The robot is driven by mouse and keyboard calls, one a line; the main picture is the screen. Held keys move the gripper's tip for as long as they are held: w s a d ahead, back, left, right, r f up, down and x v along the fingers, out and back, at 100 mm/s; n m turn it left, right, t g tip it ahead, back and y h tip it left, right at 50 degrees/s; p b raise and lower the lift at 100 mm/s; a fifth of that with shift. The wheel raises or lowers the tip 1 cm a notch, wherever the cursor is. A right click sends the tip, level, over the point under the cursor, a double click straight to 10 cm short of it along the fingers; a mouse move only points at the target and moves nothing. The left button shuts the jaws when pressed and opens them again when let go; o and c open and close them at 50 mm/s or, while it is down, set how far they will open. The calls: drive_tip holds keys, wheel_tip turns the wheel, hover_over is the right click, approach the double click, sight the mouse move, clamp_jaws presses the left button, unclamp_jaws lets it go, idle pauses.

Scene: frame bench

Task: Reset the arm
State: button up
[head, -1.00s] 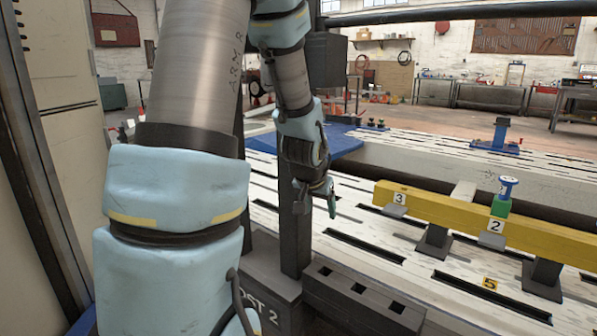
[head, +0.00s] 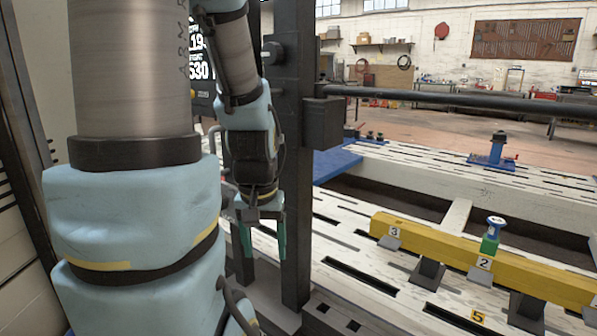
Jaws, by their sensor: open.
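My gripper (head: 265,252) hangs at the end of my pale-blue-covered arm, left of the picture's middle. Its two green fingers point down and stand apart, with nothing between them. It shows in front of the white slotted bench (head: 345,243) and to the left of a dark upright post (head: 296,200). My upper arm fills the left of the view. The yellow beam (head: 400,233) lies well to the right of my gripper.
A green and blue piece (head: 491,238) stands on the yellow beam by label 2. A dark horizontal bar (head: 450,97) runs from the post to the right. A blue clamp-like fixture (head: 492,152) stands farther back. A lit number display (head: 199,55) is partly behind my arm.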

wheel_tip(320, 180, up, 15)
drive_tip(key=p, duration=1.2)
drive_tip(key=shift+f, duration=0.1)
